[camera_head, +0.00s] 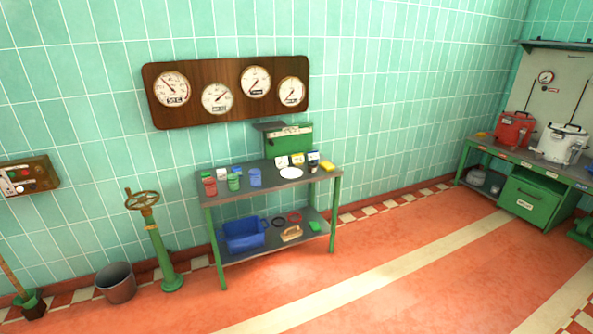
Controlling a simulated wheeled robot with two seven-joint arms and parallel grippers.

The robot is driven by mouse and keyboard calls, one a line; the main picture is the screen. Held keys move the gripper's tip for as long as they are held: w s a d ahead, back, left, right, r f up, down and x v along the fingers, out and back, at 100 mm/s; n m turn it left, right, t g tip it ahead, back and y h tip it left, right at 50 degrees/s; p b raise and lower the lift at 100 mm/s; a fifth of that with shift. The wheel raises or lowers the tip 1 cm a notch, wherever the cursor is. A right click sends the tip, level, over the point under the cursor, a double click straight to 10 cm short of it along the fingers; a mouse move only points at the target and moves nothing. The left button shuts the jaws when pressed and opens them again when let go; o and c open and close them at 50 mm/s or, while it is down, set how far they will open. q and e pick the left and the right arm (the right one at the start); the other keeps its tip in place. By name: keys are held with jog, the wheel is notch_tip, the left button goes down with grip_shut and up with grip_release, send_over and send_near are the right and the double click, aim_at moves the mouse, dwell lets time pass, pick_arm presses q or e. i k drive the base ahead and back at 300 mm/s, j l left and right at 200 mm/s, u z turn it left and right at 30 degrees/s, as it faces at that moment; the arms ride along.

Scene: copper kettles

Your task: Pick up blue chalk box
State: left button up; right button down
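Neither of my grippers is in view. A green-framed table (270,187) stands against the tiled wall. On its top are a blue container (255,178) near the middle and a smaller blue item (237,169) behind to the left. A small box with blue and a pale label (313,156) stands at the back right. I cannot tell which of these blue things is the chalk box, as they are too small to read. A blue bin (243,233) sits on the lower shelf.
A red cup (210,186), a green cup (233,182), a white plate (291,173) and a yellow block (328,166) share the tabletop. A valve post (160,250) and a bucket (116,284) stand left of it. The red floor (370,270) in front is clear.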

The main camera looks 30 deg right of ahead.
aim_at(238, 169)
jog(key=z, duration=0.35)
jog(key=i+l, duration=0.25)
jog(key=i, duration=0.3)
jog(key=i+l, duration=0.25)
jog(key=i, duration=0.3)
jog(key=i+l+u, duration=0.1)
jog(key=i, duration=0.45)
jog(key=i+l, duration=0.4)
jog(key=i, duration=0.15)
jog(key=i+l, duration=0.3)
jog(key=i, duration=0.25)
jog(key=i+l+u, duration=0.1)
jog(key=i+l, duration=0.15)
jog(key=i, duration=0.3)
